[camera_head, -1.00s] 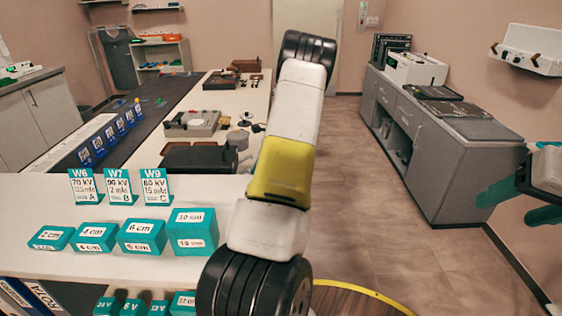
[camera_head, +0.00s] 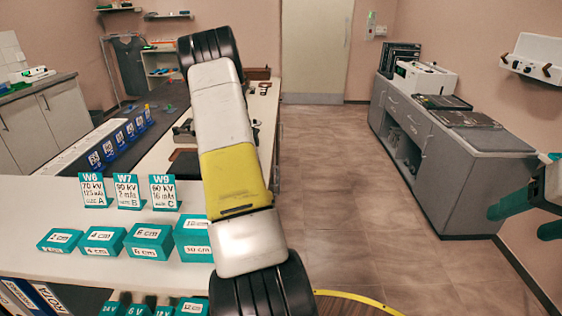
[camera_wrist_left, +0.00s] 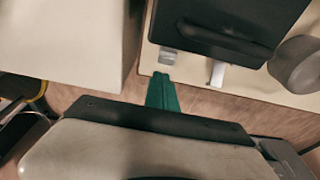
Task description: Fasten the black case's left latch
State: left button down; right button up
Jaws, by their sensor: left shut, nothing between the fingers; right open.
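The black case (camera_wrist_left: 222,28) lies at the top of the left wrist view, near the edge of a pale tabletop. On its near side are a grey latch (camera_wrist_left: 168,57) at left and a paler latch (camera_wrist_left: 217,73) at right. I cannot tell whether either is fastened. My left gripper (camera_wrist_left: 161,78) is shut and empty, its green fingers pointing at the left latch with a small apparent gap. In the head view my left arm hides most of the case; a dark part (camera_head: 184,163) shows. My right gripper (camera_head: 516,223) is open at the right edge, far from the case.
A round grey object (camera_wrist_left: 299,64) stands right of the case. A nearer white counter (camera_head: 40,225) holds teal blocks (camera_head: 148,240) and signs (camera_head: 127,190). A grey cabinet (camera_head: 455,175) stands at right.

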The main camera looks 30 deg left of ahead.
pick_arm(q)
jog(key=shift+r, duration=0.8)
notch_tip(320, 180, up, 8)
jog(key=a, duration=0.1)
jog(key=shift+s+a+f, duration=0.15)
jog(key=shift+s, duration=0.2)
dwell(0.4)
